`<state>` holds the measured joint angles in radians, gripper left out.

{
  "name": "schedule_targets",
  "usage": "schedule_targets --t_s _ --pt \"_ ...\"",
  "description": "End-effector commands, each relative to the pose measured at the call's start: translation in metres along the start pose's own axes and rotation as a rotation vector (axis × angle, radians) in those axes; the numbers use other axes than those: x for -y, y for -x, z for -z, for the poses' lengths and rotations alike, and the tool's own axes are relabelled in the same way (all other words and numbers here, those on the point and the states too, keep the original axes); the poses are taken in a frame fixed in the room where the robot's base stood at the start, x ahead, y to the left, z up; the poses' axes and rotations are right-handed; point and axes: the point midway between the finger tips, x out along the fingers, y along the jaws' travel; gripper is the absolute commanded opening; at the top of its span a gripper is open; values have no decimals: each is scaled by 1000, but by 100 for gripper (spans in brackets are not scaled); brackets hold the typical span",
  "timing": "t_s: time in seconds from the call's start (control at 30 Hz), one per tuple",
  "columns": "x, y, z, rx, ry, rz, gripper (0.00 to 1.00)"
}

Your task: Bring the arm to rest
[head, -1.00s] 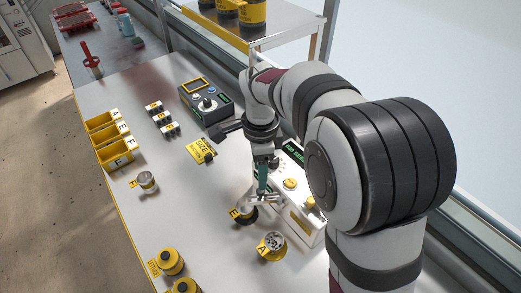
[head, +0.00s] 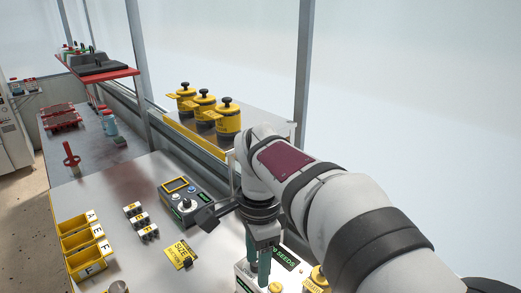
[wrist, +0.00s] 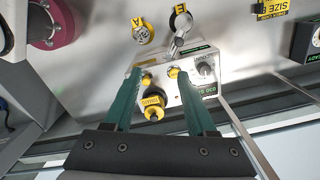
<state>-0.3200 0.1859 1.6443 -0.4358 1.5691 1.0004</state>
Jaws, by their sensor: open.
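My gripper (head: 258,268) hangs pointing down above the white seed counter (head: 243,283) at the bottom of the head view. A black and yellow pot (wrist: 154,104) shows between the fingers, lower down. My arm stretches in from the right of the head view, its wrist over the bench.
A grey control box (head: 184,203), a yellow size sign (head: 180,254) and yellow bins (head: 84,246) stand on the bench. Yellow pots (head: 228,118) stand on a raised shelf behind my arm. Containers tagged A (wrist: 143,33) and E (wrist: 181,20) show in the wrist view.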

Motion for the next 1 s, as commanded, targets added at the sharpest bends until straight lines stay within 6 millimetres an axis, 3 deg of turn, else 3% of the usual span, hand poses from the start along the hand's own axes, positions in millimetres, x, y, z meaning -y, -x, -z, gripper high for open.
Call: schedule_targets --t_s 0.1,0.2,0.3,0.43,1.0 --pt "-96 -4 15 49 242 20 56" --pt "-167 -26 10 82 449 50 56" --pt "-210 -50 -1 98 590 77 56" --pt "-229 -64 -7 104 665 91 56" --pt "-229 -64 -8 106 668 88 56"
